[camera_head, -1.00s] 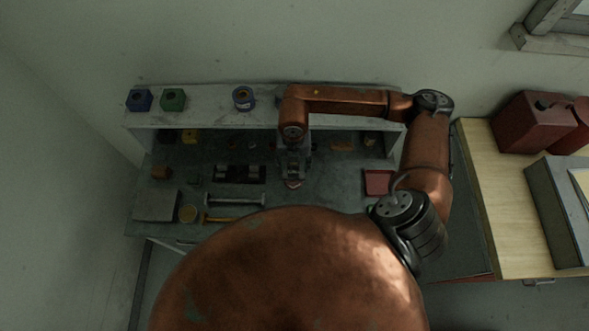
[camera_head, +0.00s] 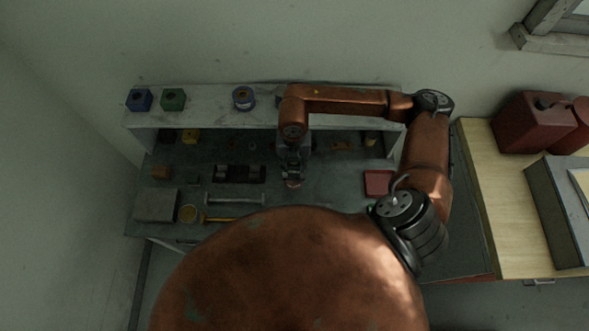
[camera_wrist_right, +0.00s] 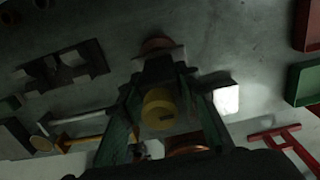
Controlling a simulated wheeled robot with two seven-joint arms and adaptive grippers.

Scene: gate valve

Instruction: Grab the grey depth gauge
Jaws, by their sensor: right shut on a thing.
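My right gripper (camera_head: 293,176) reaches down over the grey workbench, below the shelf's front edge. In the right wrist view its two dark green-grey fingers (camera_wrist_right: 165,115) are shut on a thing. That thing appears to be the grey depth gauge, with a grey plate (camera_wrist_right: 158,60) beyond the fingertips and a round yellow part (camera_wrist_right: 159,108) between the fingers. The fingers hide much of it, and its outline is dark. A copper-coloured round part shows just past the plate. In the head view the held thing is too small to make out. My left gripper is not in view.
A pale shelf (camera_head: 210,112) stands over the back of the bench (camera_head: 330,190). Left of my gripper lie a black holder (camera_head: 239,174), a grey bar (camera_head: 235,198) and a yellow-handled tool (camera_head: 228,219).

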